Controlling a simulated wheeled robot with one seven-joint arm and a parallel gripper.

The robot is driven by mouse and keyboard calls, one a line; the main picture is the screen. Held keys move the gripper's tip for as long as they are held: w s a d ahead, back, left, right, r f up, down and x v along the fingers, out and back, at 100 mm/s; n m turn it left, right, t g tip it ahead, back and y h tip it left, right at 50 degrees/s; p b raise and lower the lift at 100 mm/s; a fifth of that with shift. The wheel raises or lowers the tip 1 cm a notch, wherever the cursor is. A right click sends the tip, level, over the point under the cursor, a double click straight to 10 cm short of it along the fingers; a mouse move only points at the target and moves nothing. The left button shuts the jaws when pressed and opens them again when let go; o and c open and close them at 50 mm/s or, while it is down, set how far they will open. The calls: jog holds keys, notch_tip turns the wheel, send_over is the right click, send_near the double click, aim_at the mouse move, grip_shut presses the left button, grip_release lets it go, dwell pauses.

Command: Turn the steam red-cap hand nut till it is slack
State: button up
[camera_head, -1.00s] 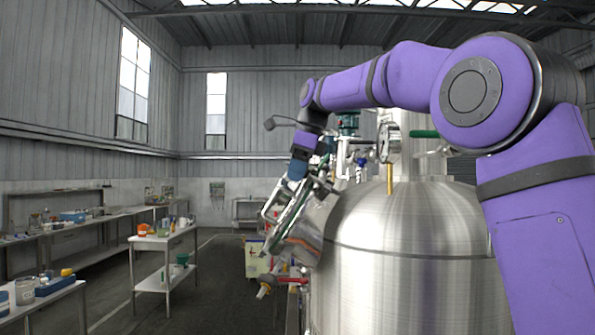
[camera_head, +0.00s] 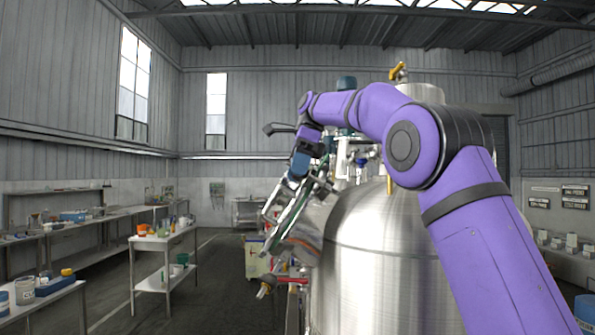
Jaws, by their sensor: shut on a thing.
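My gripper (camera_head: 271,246) hangs from my purple arm and points down and left, beside the left side of the steel tank (camera_head: 372,255). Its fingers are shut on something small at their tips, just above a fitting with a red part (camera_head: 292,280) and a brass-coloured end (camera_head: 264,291). I take the held thing to be the steam red-cap hand nut, but it is too small and too covered by the fingers to make out. How tight it sits cannot be seen.
A yellow-handled valve (camera_head: 398,72) shows on top, behind my arm. A white-topped trolley (camera_head: 150,241) and long benches (camera_head: 75,232) with labware stand at the left. The floor (camera_head: 215,290) between them and the tank is clear.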

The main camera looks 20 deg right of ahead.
dwell(0.3)
jog(key=o, duration=0.9)
jog(key=shift+t, duration=0.3)
jog(key=m+t+h, duration=0.1)
jog(key=m+t, duration=0.1)
jog(key=t, duration=0.2)
jog(key=m+t+h, duration=0.1)
jog(key=t, duration=0.1)
jog(key=m+t+h, duration=0.1)
jog(key=t, duration=0.2)
jog(key=shift+h, duration=0.3)
jog(key=v, duration=1.1)
jog(key=s+d+f+n, duration=0.2)
jog(key=s+f+n, duration=0.3)
jog(key=s+f, duration=0.1)
jog(key=s+d+f+n, duration=0.1)
jog(key=s+f+n, duration=0.5)
jog(key=s, duration=0.2)
jog(key=s+d+f+n+g, duration=0.1)
jog(key=s+d+f+n, duration=0.1)
jog(key=s+f+n, duration=0.3)
jog(key=shift+s+d+f, duration=0.15)
jog(key=shift+s+f, duration=0.4)
jog(key=shift+s, duration=0.05)
jog(key=shift+s+d+f, duration=0.15)
jog(key=shift+s+f, duration=0.35)
jog(key=shift+s, duration=0.1)
